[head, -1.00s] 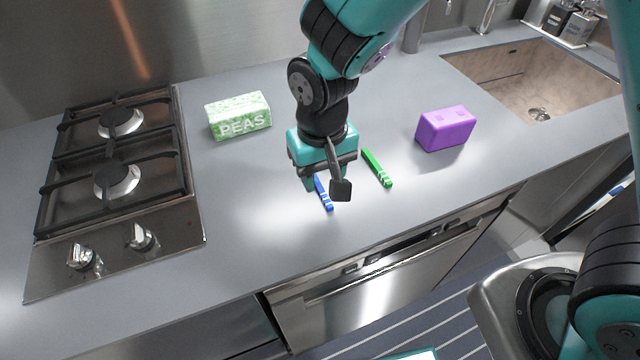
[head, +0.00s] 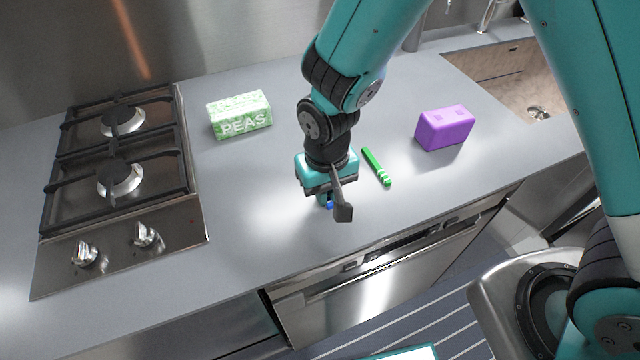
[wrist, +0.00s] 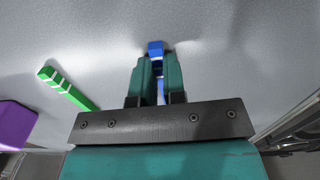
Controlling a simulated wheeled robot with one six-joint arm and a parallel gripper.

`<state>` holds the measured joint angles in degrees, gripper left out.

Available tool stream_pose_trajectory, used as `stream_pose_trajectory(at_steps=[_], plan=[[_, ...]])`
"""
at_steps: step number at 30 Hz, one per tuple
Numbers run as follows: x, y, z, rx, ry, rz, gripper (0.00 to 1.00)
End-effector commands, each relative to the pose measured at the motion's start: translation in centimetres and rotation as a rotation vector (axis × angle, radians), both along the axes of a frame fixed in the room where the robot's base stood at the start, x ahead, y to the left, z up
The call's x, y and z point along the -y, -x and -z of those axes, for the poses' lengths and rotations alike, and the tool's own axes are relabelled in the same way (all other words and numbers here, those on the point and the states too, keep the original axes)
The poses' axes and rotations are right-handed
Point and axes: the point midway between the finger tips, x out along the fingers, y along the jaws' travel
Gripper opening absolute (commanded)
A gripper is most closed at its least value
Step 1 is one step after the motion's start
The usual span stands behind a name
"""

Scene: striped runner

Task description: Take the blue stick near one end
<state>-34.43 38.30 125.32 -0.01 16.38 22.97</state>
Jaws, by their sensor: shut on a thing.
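The blue stick (wrist: 155,48) is between the two fingers of my gripper (wrist: 157,72) in the wrist view, with one end showing just past the fingertips. In the head view only a small bit of the blue stick (head: 330,205) shows under my gripper (head: 326,200); the rest is hidden by the gripper body. My gripper is shut on the stick, low over the counter. I cannot tell whether the stick touches the counter.
A green stick (head: 376,167) with pale bands lies just right of my gripper. A purple box (head: 445,129) stands farther right, before the sink (head: 490,72). A green PEAS box (head: 240,115) stands back left, near the gas hob (head: 190,215).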

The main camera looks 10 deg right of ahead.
Motion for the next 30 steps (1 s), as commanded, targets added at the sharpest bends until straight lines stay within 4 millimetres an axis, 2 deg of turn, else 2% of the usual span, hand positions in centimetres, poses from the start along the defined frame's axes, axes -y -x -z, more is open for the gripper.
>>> stream_pose_trajectory(at_steps=[8, 14, 17, 24, 30], plan=[[0.0, 0.0, -0.1, 0.0, 0.0, 0.0, 0.0], [-0.1, -0.1, -1.6, 0.003, -0.002, 0.0, 0.0], [-0.1, -0.1, -3.5, 0.006, -0.004, 0.0, 0.0], [-0.1, -0.2, -10.9, 0.009, -0.006, 0.0, 0.0], [-0.1, -0.1, -16.1, 0.006, -0.004, 0.0, 0.0]])
